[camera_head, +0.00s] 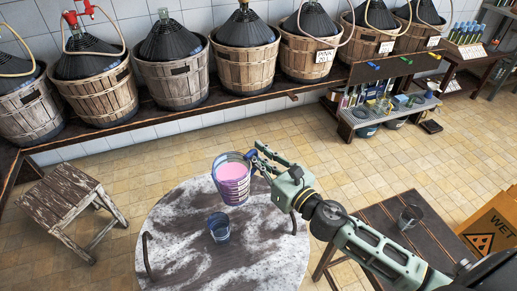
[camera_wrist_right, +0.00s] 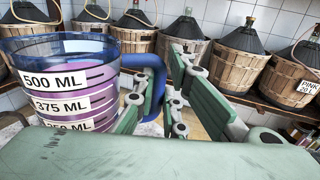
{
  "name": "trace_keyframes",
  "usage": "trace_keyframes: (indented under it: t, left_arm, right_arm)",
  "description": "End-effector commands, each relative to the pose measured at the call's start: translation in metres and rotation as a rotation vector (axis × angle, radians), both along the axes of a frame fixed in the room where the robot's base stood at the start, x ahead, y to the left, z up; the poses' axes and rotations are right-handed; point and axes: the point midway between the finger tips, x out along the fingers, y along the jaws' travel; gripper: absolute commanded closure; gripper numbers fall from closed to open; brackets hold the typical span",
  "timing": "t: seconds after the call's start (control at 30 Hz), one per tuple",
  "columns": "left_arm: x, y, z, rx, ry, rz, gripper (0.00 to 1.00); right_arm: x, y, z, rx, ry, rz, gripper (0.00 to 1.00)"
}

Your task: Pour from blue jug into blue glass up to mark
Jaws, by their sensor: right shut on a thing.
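The blue jug (camera_head: 232,183) is clear with a blue tint and holds pink liquid. It is held above the round marbled table (camera_head: 177,258), close to upright. In the right wrist view the jug (camera_wrist_right: 60,85) shows labels of 500 ML, 375 ML and a partly hidden lower one. My right gripper (camera_head: 258,163) is shut on its blue handle (camera_wrist_right: 152,85). The blue glass (camera_head: 219,227) stands on the table, below and slightly left of the jug. It looks empty of pink liquid; its mark cannot be made out. My left gripper is not in view.
A wooden stool (camera_head: 72,205) stands at the left. A dark side table (camera_head: 385,220) at the right bears a clear glass (camera_head: 410,216). Demijohn baskets (camera_head: 245,62) line the back shelf. A yellow wet-floor sign (camera_head: 490,232) stands at the far right.

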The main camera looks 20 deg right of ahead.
Motion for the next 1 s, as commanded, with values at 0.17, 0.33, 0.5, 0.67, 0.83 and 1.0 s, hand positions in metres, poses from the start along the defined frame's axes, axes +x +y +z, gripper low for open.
trace_keyframes:
  t: [0.17,0.33,0.5,0.67,0.83,1.0]
  left_arm:
    - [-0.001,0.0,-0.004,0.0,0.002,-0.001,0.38]
    - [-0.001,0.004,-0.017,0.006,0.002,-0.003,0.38]
    - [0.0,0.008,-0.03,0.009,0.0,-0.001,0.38]
    - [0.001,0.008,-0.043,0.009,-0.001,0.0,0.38]
    - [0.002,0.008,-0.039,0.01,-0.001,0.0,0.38]
    - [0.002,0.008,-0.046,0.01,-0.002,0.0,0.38]
  right_arm:
    - [0.003,-0.001,-0.003,0.005,-0.002,0.01,1.0]
    - [0.003,-0.001,-0.016,0.006,-0.001,0.009,1.0]
    - [0.003,-0.001,-0.029,0.006,-0.001,0.008,1.0]
    - [0.003,-0.001,-0.041,0.005,-0.003,0.008,1.0]
    - [0.004,-0.003,-0.024,-0.096,-0.062,0.008,1.0]
    - [0.005,-0.005,-0.018,-0.194,-0.117,0.007,1.0]
